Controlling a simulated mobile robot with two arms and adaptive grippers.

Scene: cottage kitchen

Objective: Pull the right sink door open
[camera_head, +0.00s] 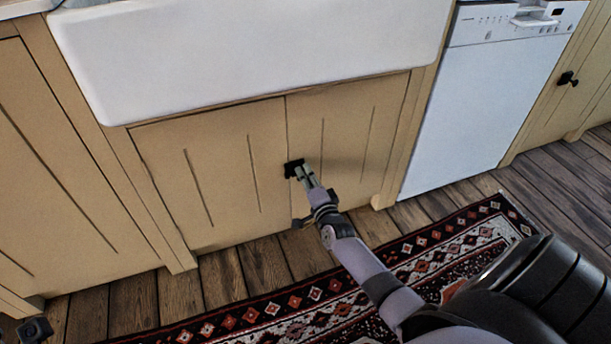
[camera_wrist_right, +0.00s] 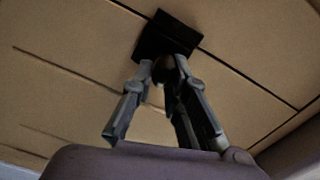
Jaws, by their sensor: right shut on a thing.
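The right sink door (camera_head: 350,125) is a beige grooved panel under the white sink and looks flush with the left sink door (camera_head: 215,165). Its small black knob (camera_head: 292,168) sits beside the seam between the two doors. My right gripper (camera_head: 304,174) reaches in from the lower right and is shut on the knob. In the right wrist view the fingertips (camera_wrist_right: 164,66) close on the round knob just below its black backing plate (camera_wrist_right: 168,34). The fingertips partly hide the knob. A dark bit of my left gripper (camera_head: 35,330) shows at the bottom left corner; its jaws cannot be made out.
The white apron sink (camera_head: 260,50) overhangs the doors. A white dishwasher (camera_head: 480,105) stands to the right, past a beige post. A patterned red and black rug (camera_head: 330,295) lies on the plank floor (camera_head: 220,275).

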